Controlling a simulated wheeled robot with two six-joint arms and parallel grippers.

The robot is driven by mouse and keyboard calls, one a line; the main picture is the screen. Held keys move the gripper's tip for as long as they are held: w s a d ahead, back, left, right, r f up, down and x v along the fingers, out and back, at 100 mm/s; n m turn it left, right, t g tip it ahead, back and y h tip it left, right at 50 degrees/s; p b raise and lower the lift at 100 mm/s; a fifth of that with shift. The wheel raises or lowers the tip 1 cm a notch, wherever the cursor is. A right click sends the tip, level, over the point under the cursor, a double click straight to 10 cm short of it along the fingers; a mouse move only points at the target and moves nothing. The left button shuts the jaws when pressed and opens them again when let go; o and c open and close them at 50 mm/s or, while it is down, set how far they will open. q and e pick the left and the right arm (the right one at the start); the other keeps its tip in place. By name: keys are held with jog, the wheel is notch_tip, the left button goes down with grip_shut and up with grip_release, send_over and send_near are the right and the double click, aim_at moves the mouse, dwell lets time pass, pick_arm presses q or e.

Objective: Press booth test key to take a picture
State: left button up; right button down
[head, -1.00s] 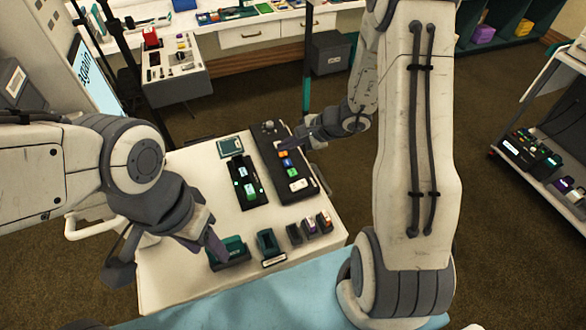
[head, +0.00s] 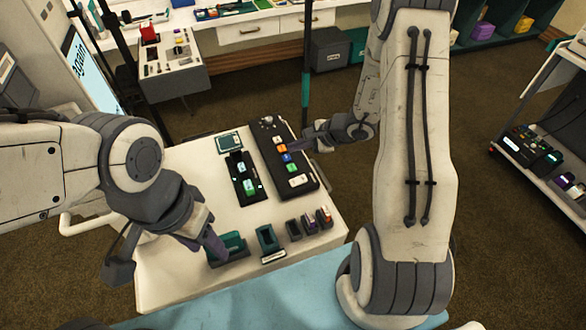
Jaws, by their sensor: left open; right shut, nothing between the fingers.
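A long black key panel (head: 269,155) lies on the white cart top (head: 180,284), with a row of coloured keys, orange, blue, green and white, and a knob at its far end. Which key is the test key is too small to read. My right gripper (head: 305,145) is shut and empty. Its tip is just right of the upper keys and covers none of them; its height above the panel is hard to tell. My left gripper (head: 168,258) is open at the cart's front left, one finger beside a green holder (head: 232,246).
A narrower black tray with green pieces (head: 236,174) and a small green board (head: 228,143) lie left of the panel. A green-framed holder (head: 266,238) and several small blocks (head: 309,223) stand at the front. A side table with gear (head: 175,72) is behind.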

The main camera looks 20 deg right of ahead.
aim_at(296, 168)
notch_tip(296, 168, down, 5)
jog(key=b, duration=0.3)
jog(key=shift+f+b, duration=0.15)
jog(key=shift+b, duration=0.15)
jog(key=shift+f+b, duration=0.2)
jog(key=shift+b, duration=0.1)
dwell(1.3)
jog(key=shift+f+b, duration=0.4)
jog(key=shift+b, duration=0.3)
jog(key=shift+f+b, duration=0.4)
jog(key=shift+b, duration=0.15)
dwell(0.6)
jog(key=shift+r, duration=0.1)
jog(key=shift+r+p, duration=0.35)
jog(key=shift+r, duration=0.4)
